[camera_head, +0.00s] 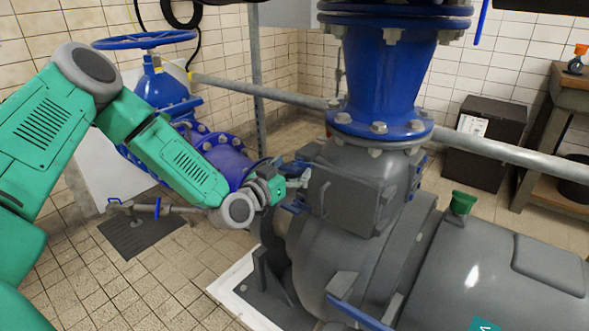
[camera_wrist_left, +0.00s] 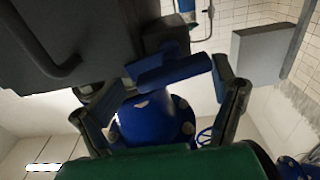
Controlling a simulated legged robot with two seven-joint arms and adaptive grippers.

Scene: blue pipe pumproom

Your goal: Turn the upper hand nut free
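In the wrist view a blue hand nut (camera_wrist_left: 168,72) with a flat bar-like wing sits at the edge of a dark grey housing. My left gripper (camera_wrist_left: 165,95) is open, with one finger on each side of the nut; I cannot tell whether either finger touches it. In the head view my left gripper (camera_head: 298,181) is at the left side of the grey pump housing (camera_head: 350,195). A small blue part (camera_head: 293,208) shows just below it; the gripper partly hides this area. My right gripper is in neither view.
A blue flanged pipe (camera_head: 385,85) rises above the housing. A blue valve with a handwheel (camera_head: 145,40) stands behind my left arm. A grey rail (camera_head: 265,92) crosses behind. Tiled floor at left is mostly free.

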